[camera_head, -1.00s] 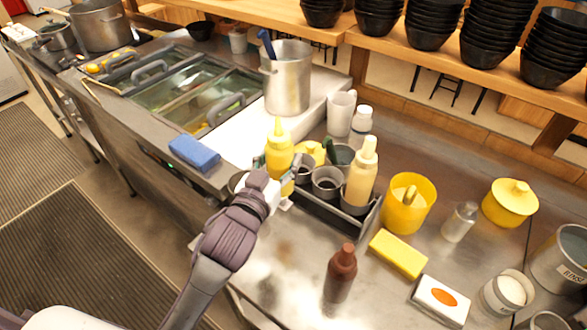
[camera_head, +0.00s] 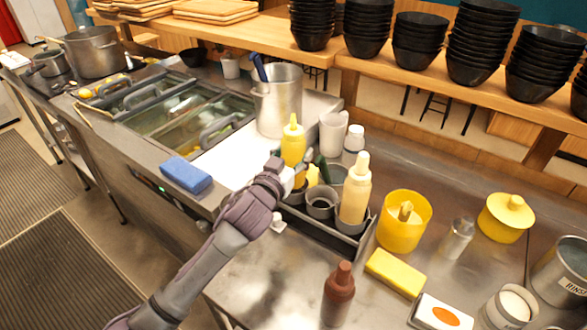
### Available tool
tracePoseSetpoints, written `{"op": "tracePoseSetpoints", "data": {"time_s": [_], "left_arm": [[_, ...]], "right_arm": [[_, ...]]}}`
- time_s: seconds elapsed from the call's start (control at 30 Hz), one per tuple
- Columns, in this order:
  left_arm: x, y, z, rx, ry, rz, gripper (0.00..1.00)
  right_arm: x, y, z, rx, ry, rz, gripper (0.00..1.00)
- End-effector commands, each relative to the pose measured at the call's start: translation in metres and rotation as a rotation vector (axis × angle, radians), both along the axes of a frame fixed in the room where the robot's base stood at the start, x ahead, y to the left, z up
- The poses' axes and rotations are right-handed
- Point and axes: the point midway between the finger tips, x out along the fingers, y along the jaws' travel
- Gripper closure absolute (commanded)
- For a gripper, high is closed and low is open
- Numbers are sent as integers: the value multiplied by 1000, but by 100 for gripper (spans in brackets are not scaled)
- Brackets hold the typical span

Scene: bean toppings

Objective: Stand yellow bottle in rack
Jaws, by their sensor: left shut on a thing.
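The yellow bottle (camera_head: 293,142) is upright, with its nozzle up, above the far left part of the rack. My left gripper (camera_head: 301,172) is shut on it, low on its body; the fingers are partly hidden by the wrist and the bottle. The rack (camera_head: 318,229) is a dark tray with round grey cups on the steel counter. I cannot tell whether the bottle's base is inside a cup. A cream-coloured bottle (camera_head: 356,193) stands in the rack's right front cup. An empty cup (camera_head: 321,203) shows near the middle. My right gripper is out of view.
A brown bottle (camera_head: 338,293) stands in front of the rack. A yellow tub (camera_head: 404,222) and yellow sponge (camera_head: 394,273) are to the right. A steel pot (camera_head: 278,100) and white cup (camera_head: 333,134) stand behind. A blue sponge (camera_head: 186,174) lies left.

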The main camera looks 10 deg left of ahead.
Motion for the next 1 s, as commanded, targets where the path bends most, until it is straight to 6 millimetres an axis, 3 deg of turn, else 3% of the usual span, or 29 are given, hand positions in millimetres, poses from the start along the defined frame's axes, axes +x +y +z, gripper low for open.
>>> {"op": "tracePoseSetpoints", "data": {"time_s": [0.3,0.67,0.7,0.73,1.0], "left_arm": [[0,0,-37,-2,-3,0,54],[0,0,-41,-1,-4,-1,54],[0,0,-42,0,-2,0,38],[0,0,-41,0,-1,0,34],[0,0,-41,1,-1,0,31]], "right_arm": [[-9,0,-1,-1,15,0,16],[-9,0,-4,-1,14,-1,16],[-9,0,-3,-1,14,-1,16],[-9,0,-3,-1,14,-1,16],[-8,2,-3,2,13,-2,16]]}}
